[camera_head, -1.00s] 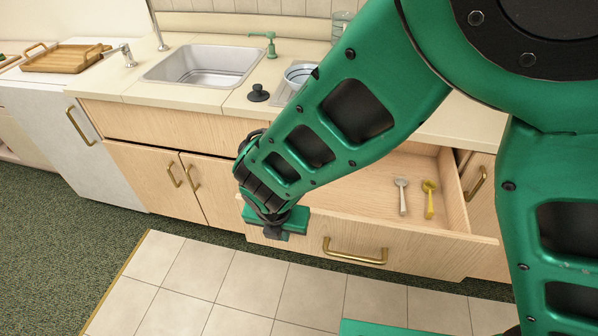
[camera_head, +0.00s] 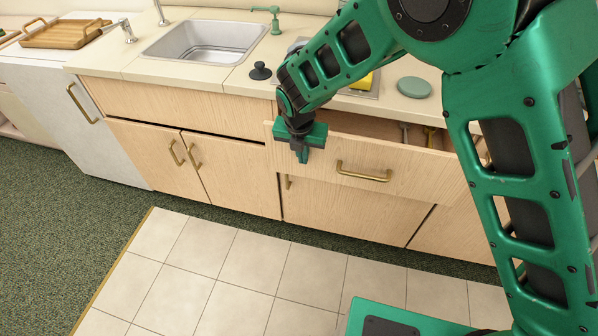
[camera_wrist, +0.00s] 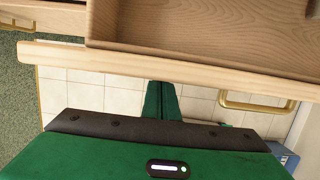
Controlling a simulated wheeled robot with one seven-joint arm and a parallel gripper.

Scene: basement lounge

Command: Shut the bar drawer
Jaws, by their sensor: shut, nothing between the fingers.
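The bar drawer (camera_head: 405,176) is a light wood drawer with a brass handle (camera_head: 363,173), below the counter. It stands partly open; a narrow strip of its inside shows behind the front, with parts of a grey and a yellow utensil. My gripper (camera_head: 303,157) is shut and empty, at the left end of the drawer front, on its outer side. In the wrist view the drawer's top edge (camera_wrist: 160,68) crosses above my gripper (camera_wrist: 160,100), and the handle is to the right. I cannot tell whether the fingers touch the front.
A counter with a sink (camera_head: 205,42), a black stopper (camera_head: 260,71) and a green round object (camera_head: 413,87) lies above. Closed cabinet doors (camera_head: 190,160) are to the left. The tiled floor (camera_head: 240,265) in front is clear.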

